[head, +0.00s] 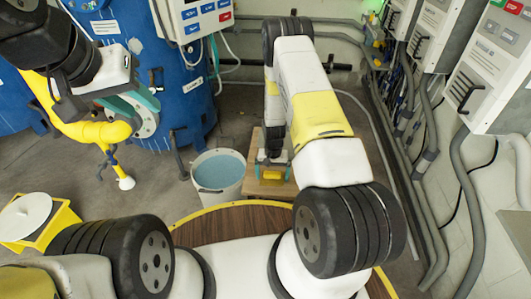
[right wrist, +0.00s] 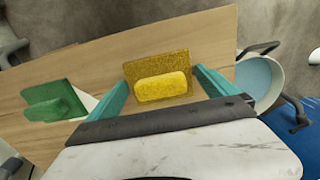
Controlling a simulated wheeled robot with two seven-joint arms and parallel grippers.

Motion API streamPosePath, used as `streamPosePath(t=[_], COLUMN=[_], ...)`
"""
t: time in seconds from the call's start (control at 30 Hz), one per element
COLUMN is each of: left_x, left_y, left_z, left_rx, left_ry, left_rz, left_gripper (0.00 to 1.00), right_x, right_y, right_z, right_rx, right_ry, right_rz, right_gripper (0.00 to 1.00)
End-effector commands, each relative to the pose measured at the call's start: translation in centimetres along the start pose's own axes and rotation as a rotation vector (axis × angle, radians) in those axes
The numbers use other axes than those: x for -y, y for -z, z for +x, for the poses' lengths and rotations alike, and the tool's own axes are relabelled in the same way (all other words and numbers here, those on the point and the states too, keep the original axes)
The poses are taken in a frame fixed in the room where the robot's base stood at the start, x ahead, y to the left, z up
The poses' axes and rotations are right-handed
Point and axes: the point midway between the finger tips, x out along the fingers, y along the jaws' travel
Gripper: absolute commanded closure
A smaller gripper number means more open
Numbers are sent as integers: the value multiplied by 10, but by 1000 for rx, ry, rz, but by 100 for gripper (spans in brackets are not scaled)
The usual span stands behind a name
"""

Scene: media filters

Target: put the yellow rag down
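The yellow rag (right wrist: 162,86) has a raised bar on a flat base and lies on or just above a wooden board. In the head view the yellow rag (head: 273,175) shows small below my right gripper (head: 273,165). My right gripper (right wrist: 160,82) is open, its two teal fingers on either side of the rag with small gaps showing. My left gripper (head: 140,105) has its teal fingers apart in front of the blue tank, near a pale flange; nothing is seen held in it.
The wooden board (right wrist: 65,72) also carries a green rag-like piece (right wrist: 55,101) at its left. A bucket of blue water (head: 218,172) stands beside the board. A yellow pipe (head: 95,131), a blue tank (head: 185,120) and grey wall pipes stand around.

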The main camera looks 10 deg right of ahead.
Motion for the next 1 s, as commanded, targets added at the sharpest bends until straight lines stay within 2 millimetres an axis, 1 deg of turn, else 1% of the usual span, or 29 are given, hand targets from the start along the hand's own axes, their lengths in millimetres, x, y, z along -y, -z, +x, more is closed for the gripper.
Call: streamPosePath(t=[0.23,0.37,0.47,0.6,0.8,0.9,1.0], left_x=[0,0,0,0,0,0,0], left_y=[0,0,0,0,0,0,0], left_z=[0,0,0,0,0,0,0], left_rx=[0,0,0,0,0,0,0], left_ry=[0,0,0,0,0,0,0], left_rz=[0,0,0,0,0,0,0], left_gripper=[64,64,64,64,64,64,64], right_x=[0,0,1,1,0,0,0], right_y=[0,1,1,2,1,1,0], right_z=[-1,-11,-28,-60,-99,-112,-120], right_rx=[-1,-2,-3,-4,-4,-3,-2], right_ry=[0,1,1,2,1,1,1], right_rz=[0,0,0,-1,-1,0,0], right_gripper=[0,0,0,0,0,0,0])
